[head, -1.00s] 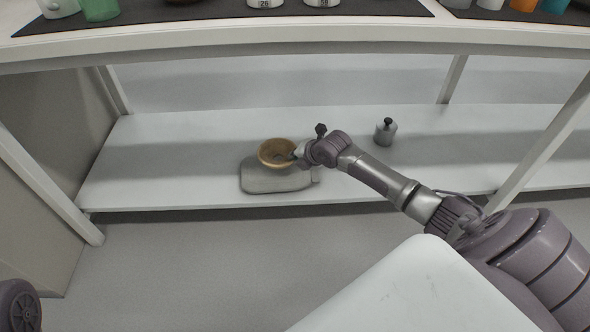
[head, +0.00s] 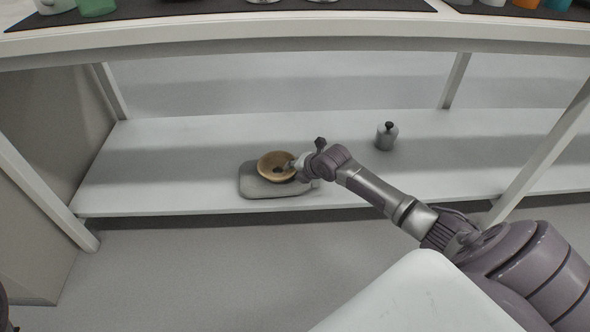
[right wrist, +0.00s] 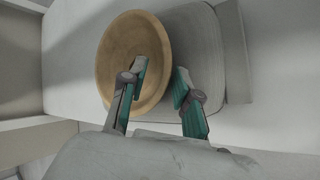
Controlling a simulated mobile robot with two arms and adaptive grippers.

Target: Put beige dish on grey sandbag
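The beige dish (head: 268,163) is a round, shallow bowl. It sits on the grey sandbag (head: 252,188), a flat pad on the lower white shelf. In the right wrist view the dish (right wrist: 122,50) lies over the left part of the sandbag (right wrist: 205,45). My right gripper (head: 291,166) is at the dish's right side. In the right wrist view its fingers (right wrist: 161,82) stand apart, one over the inside of the dish and one outside the rim, with a visible gap between them. My left gripper is not in view.
A small grey jar with a dark knob (head: 386,136) stands on the shelf to the right. The upper table edge (head: 300,35) runs above the shelf. White posts (head: 455,80) frame it. The shelf left of the sandbag is clear.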

